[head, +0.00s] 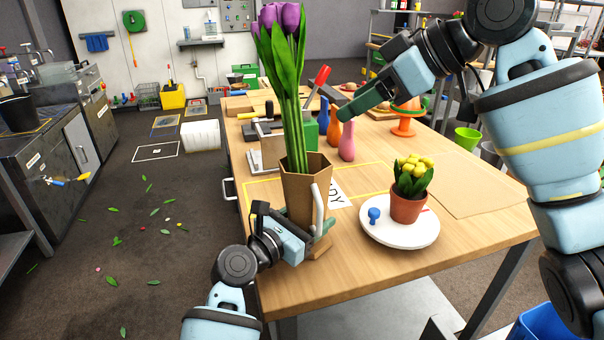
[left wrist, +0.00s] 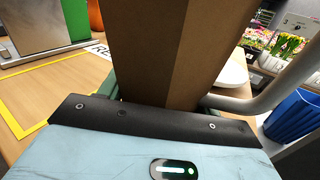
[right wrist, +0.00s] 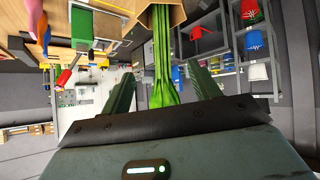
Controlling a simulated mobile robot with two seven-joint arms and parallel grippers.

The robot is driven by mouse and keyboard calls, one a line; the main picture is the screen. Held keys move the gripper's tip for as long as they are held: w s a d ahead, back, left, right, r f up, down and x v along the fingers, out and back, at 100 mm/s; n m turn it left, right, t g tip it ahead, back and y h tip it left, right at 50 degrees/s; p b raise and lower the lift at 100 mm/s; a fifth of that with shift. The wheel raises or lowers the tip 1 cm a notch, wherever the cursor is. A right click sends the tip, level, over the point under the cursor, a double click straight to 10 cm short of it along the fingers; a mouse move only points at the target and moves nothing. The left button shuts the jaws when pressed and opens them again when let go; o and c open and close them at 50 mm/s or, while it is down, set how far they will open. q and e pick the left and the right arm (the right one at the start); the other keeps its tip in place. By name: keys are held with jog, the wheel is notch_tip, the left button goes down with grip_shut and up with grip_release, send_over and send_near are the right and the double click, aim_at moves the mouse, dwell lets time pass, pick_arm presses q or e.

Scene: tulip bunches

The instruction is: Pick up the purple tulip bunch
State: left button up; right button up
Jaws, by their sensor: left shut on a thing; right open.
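The purple tulip bunch (head: 283,70) stands upright in a brown faceted vase (head: 306,190) near the table's left edge. My left gripper (head: 318,240) is shut around the vase's lower part; the left wrist view shows the brown wall (left wrist: 165,50) between its jaws. Whether the vase base touches the table is hard to tell. My right gripper (head: 346,110) is open, to the right of the stems. In the right wrist view the green stems (right wrist: 161,60) appear between its spread fingers, apart from both. The blossoms are out of that view.
A white plate (head: 372,232) holds a yellow potted plant (head: 409,188) right of the vase. A pink bottle (head: 347,142) and an orange bottle (head: 334,128) stand behind, with an orange stand (head: 403,123) farther right. The right side of the wooden table (head: 370,280) has bare room.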

pick_arm(q)
jog(key=shift+r, duration=0.1)
pick_arm(e)
notch_tip(320, 180, down, 5)
jog(key=w+a+n+t+h, duration=0.1)
jog(key=w+n+t+h, duration=0.2)
jog(key=n, duration=0.4)
jog(key=n+t, duration=0.9)
jog(key=n, duration=1.1)
send_near(295, 128)
jog(key=shift+h, duration=0.3)
jog(key=x, duration=0.6)
jog(key=shift+a+f, duration=0.1)
jog(key=shift+a, duration=0.25)
jog(key=shift+x, duration=2.8)
jog(key=shift+d, duration=0.2)
